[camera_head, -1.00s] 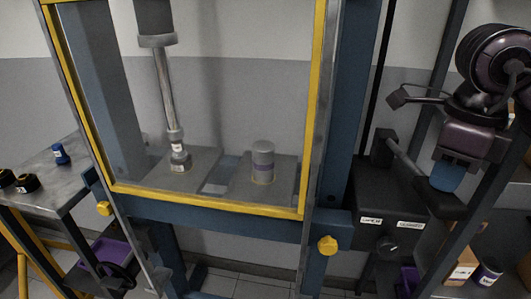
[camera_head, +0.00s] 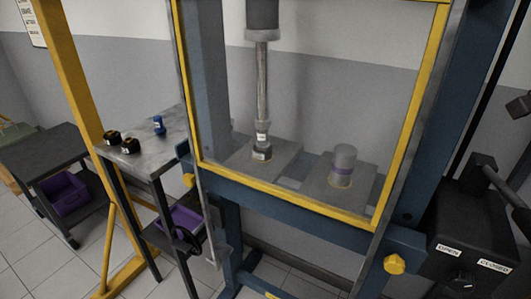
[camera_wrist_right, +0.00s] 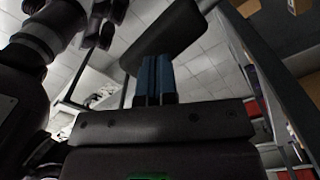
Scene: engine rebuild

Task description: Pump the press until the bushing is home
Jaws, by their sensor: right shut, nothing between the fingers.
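The press (camera_head: 310,205) stands in the middle of the head view behind a yellow-edged guard frame. Its ram rod (camera_head: 262,85) reaches down to a small dark labelled piece (camera_head: 262,152) on the left plate; I cannot tell how deep the bushing sits. My right gripper (camera_wrist_right: 154,60) shows blue, closed fingers in the right wrist view, by a dark bar (camera_wrist_right: 168,35); contact is unclear. My left gripper is out of view.
A metal side table (camera_head: 155,155) holds a blue part (camera_head: 158,125) and two black parts. A purple bin (camera_head: 185,218) is below it. A dark cart (camera_head: 50,155) stands further left. A yellow knob (camera_head: 394,264) and OPEN and CLOSED labels are near the pump.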

